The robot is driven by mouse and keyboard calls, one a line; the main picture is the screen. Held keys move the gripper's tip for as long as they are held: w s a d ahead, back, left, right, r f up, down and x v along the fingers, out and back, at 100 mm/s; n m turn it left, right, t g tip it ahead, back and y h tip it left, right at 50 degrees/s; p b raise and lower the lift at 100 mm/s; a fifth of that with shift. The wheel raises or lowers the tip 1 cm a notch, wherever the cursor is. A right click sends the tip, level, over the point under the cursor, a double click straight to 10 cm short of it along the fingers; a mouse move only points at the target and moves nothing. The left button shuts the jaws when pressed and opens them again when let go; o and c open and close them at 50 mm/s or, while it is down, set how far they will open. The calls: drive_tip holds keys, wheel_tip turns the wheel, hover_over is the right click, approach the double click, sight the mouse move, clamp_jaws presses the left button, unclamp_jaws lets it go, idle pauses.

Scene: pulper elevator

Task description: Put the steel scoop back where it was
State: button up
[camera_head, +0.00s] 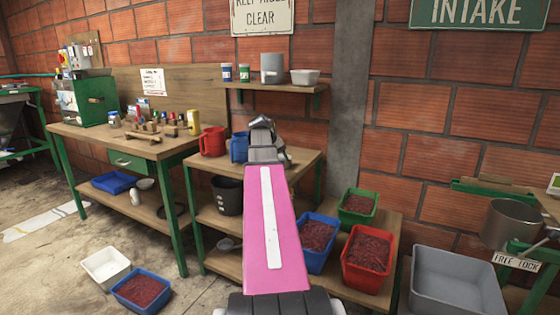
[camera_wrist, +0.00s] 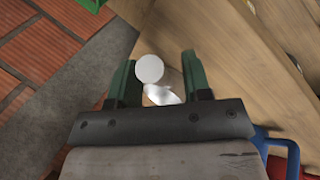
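My gripper (camera_wrist: 158,78) points down over the middle wooden table in the wrist view. Its two dark green fingers stand apart. A pale round thing with a whitish narrower part (camera_wrist: 149,69) shows between them; it may be the steel scoop, but its shape is too washed out to be sure. I see no clear grip on it, and cannot tell its height above the wood. In the head view my gripper (camera_head: 262,124) is small and partly hidden by my own arm. A pale grey thing shows just right of my wrist, mostly hidden.
A red mug (camera_head: 212,141) and a blue mug (camera_head: 239,147) stand left of my gripper on the middle table (camera_head: 305,158). The wall shelf (camera_head: 272,87) holds cups and a bowl. Red, blue and green crates (camera_head: 367,260) of cherries sit lower right. A concrete pillar (camera_head: 347,120) stands behind.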

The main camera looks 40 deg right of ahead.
drive_tip(key=v, duration=1.2)
drive_tip(key=w+a+f+n+t+y, duration=0.1)
drive_tip(key=a+f, duration=0.8)
drive_tip(key=f, duration=0.2)
drive_tip(key=a+f+n+t+y, duration=0.1)
drive_tip(key=a+f+n, duration=0.1)
drive_tip(key=a+f, duration=0.8)
drive_tip(key=s+a+f+y, duration=0.1)
drive_tip(key=s+a+f, duration=0.2)
drive_tip(key=a+f, duration=0.3)
drive_tip(key=s+a+f+n+y, duration=0.1)
drive_tip(key=s+a+f, duration=0.3)
drive_tip(key=a+f, duration=0.3)
drive_tip(key=s+a+f+y, duration=0.1)
drive_tip(key=s+a+f, duration=0.3)
drive_tip(key=a+f, duration=0.2)
drive_tip(key=shift+a+f+y, duration=0.2)
drive_tip(key=shift+f+y, duration=0.1)
drive_tip(key=shift+f, duration=0.6)
